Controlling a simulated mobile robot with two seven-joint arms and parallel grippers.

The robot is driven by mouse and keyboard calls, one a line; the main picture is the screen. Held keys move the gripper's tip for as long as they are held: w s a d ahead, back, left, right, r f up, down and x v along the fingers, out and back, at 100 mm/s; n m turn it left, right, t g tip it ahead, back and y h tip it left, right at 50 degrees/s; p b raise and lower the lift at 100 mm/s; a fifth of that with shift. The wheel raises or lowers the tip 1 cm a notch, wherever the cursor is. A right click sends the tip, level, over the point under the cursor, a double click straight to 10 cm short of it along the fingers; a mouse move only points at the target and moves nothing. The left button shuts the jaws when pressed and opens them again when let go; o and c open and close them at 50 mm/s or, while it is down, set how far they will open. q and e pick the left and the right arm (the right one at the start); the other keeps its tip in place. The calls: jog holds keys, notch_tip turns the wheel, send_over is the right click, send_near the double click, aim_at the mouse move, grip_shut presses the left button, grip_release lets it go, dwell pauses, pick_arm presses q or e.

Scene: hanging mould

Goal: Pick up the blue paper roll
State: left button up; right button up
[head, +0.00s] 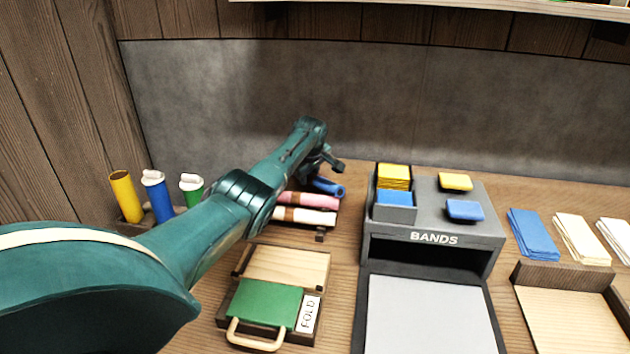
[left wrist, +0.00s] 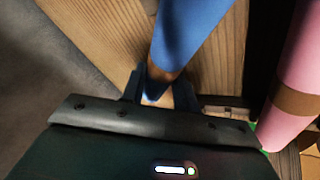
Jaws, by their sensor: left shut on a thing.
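The blue paper roll (head: 328,187) is at the back of the table, behind the pink roll (head: 308,200). It also shows large in the left wrist view (left wrist: 190,35), with a brown band near the fingers. My left gripper (head: 326,168) is at the roll, and in the left wrist view its fingers (left wrist: 160,88) are shut on it around the band. My arm hides part of the roll in the head view. Whether the roll is clear of its support I cannot tell. My right gripper is not in view.
A white roll (head: 304,216) lies in front of the pink one. A grey BANDS box (head: 433,239) stands to the right. A green folding board (head: 264,303) is in front. Upright yellow (head: 124,195), blue and green rolls stand at the left. A grey wall (head: 400,100) is behind.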

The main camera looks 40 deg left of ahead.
pick_arm(q)
jog(key=shift+c, duration=1.1)
jog(key=shift+r, duration=0.1)
notch_tip(320, 180, up, 9)
jog(key=shift+r+p, duration=0.1)
jog(key=shift+p, duration=0.45)
jog(key=shift+r, duration=0.3)
jog(key=shift+s, duration=0.1)
